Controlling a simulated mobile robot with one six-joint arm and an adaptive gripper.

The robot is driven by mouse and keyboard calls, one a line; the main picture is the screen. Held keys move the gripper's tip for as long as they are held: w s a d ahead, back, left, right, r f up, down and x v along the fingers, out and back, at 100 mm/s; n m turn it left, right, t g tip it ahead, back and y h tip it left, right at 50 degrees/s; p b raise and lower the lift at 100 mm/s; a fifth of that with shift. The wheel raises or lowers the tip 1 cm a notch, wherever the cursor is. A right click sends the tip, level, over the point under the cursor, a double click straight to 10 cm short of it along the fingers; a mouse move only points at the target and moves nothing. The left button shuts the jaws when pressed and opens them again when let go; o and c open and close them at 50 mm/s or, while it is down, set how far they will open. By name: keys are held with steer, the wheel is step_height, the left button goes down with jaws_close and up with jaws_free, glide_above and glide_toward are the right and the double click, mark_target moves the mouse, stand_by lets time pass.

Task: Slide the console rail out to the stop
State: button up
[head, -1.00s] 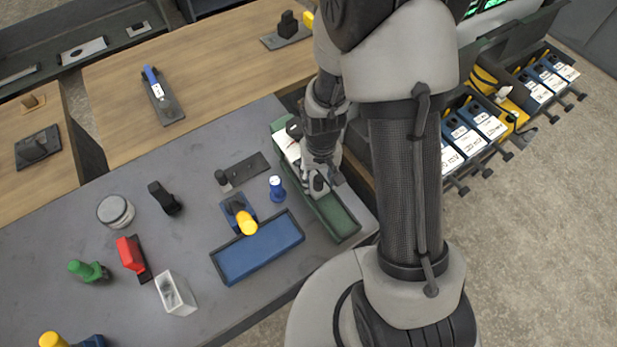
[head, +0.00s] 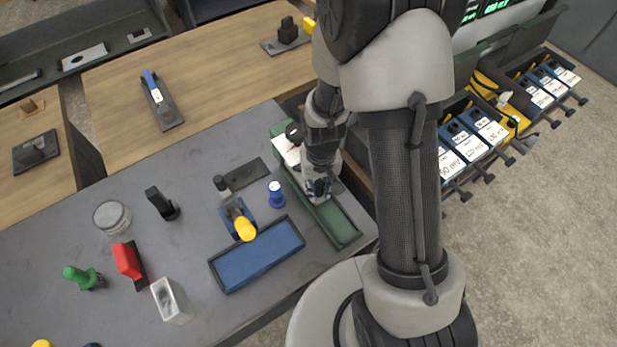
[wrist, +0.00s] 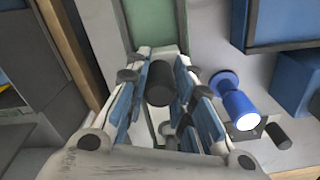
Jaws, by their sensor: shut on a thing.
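A long green channel (head: 340,227), which I take to be the console rail, lies along the right edge of the grey bench. A white piece (head: 285,150) shows at its far end. My gripper (head: 318,190) is over the middle of the channel. In the wrist view, the gripper (wrist: 160,95) has its blue-padded fingers on both sides of a dark cylindrical knob (wrist: 159,80), shut on it. The green channel (wrist: 155,22) runs on beyond the knob. My gripper hides where the knob joins the channel, and I cannot tell how far the rail is out.
A blue tray (head: 258,255), a blue knob (head: 276,193) and a yellow-topped blue piece (head: 240,222) stand close left of the channel. Red (head: 127,262) and green (head: 82,276) handles stand farther left. Labelled blue bins (head: 480,135) are at right.

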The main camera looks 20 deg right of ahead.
jaws_close()
stand_by(0.6)
